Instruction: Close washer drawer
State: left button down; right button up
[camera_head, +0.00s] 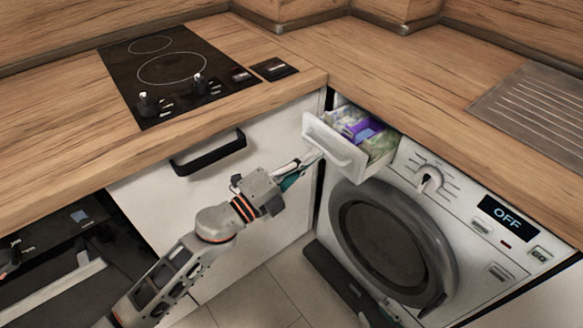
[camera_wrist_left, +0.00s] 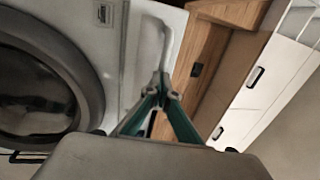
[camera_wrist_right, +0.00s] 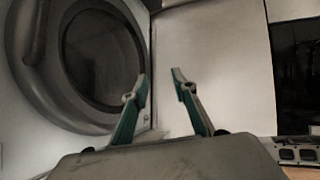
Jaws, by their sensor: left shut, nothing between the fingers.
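The washer drawer (camera_head: 335,146) is pulled out from the top left of the washing machine (camera_head: 440,215). Its white front has a curved handle, and a purple insert shows inside. My left gripper (camera_head: 309,160) is shut and empty, with its fingertips at the left part of the drawer front. Whether they touch it I cannot tell. In the left wrist view the shut fingers (camera_wrist_left: 164,80) point toward the white drawer front (camera_wrist_left: 155,35). My right gripper (camera_wrist_right: 159,76) is open and empty in its wrist view, near the round washer door; the head view does not show it.
The wooden countertop (camera_head: 300,50) overhangs the drawer, with a black cooktop (camera_head: 165,70) at the left. A white cabinet front with a black handle (camera_head: 208,153) stands left of the washer. The round washer door (camera_head: 390,240) is shut below the drawer.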

aim_at(343, 140)
pick_arm(q)
jog(key=x, duration=0.3)
jog(key=f+b+x, duration=0.1)
jog(key=x, duration=0.2)
jog(key=f+x, duration=0.1)
jog(key=x, duration=0.3)
jog(key=shift+d+f, duration=0.15)
jog(key=shift+d, duration=0.1)
jog(key=shift+w+d+b, duration=0.35)
jog(key=shift+w+d, duration=0.05)
jog(key=shift+d, duration=0.05)
pick_arm(e)
jog(key=shift+a+f, duration=0.1)
jog(key=shift+a, duration=0.2)
pick_arm(q)
jog(key=shift+r, duration=0.2)
jog(key=shift+a, duration=0.1)
